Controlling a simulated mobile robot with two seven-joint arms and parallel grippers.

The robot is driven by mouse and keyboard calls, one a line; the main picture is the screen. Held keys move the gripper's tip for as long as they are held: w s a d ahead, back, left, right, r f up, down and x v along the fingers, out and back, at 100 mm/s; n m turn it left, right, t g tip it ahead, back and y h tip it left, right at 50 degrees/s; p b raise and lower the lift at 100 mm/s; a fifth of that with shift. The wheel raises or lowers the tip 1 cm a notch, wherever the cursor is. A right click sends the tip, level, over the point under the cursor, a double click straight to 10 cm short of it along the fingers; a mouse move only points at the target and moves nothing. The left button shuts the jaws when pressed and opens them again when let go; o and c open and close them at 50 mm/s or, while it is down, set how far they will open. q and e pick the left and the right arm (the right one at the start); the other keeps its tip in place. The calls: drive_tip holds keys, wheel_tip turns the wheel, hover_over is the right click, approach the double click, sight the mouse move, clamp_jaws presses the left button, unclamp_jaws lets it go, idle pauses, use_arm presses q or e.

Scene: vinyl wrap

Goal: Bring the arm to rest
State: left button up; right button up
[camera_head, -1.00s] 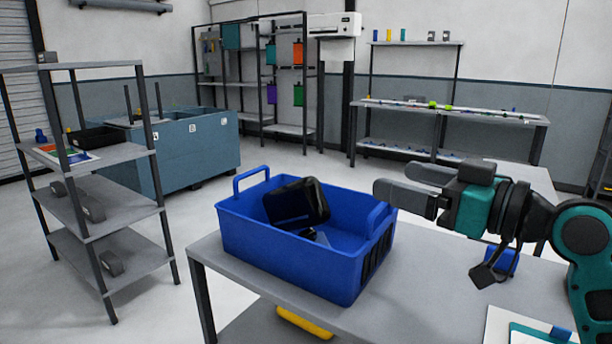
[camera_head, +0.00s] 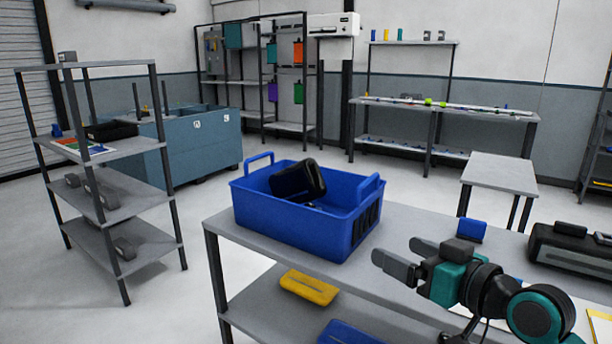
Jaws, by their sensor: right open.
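My right gripper (camera_head: 398,258) is teal and black with grey fingers. It is open and empty above the grey table (camera_head: 400,225), to the right of and in front of the blue bin (camera_head: 305,229), apart from it. The arm comes in from the lower right and is bent, partly cut off by the bottom edge. A black object (camera_head: 297,181) lies tilted inside the bin; its lower part is hidden by the bin wall. My left gripper is not in view.
A small blue block (camera_head: 471,231) and a black case (camera_head: 572,247) sit on the table at right. A yellow item (camera_head: 309,287) and a blue item (camera_head: 347,333) lie on its lower shelf. A shelf rack (camera_head: 131,189) stands at left. Open floor lies behind the bin.

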drive_tip(key=s+d+f+m+h, duration=0.1)
drive_tip(key=s+f+h, duration=0.15)
drive_tip(key=f, duration=0.55)
drive_tip(key=s+d+f+m+h, duration=0.1)
drive_tip(key=s+f+m+h, duration=0.15)
drive_tip(key=f, duration=0.65)
drive_tip(key=s+f+n+g+h+p, duration=0.1)
drive_tip(key=s+f+g+h, duration=0.1)
drive_tip(key=s+f, duration=1.2)
drive_tip(key=shift+s+f+g, duration=0.15)
drive_tip(key=shift+s+g, duration=0.25)
drive_tip(key=shift+s, duration=0.65)
drive_tip(key=shift+a, duration=0.1)
drive_tip(key=shift+c, duration=0.3)
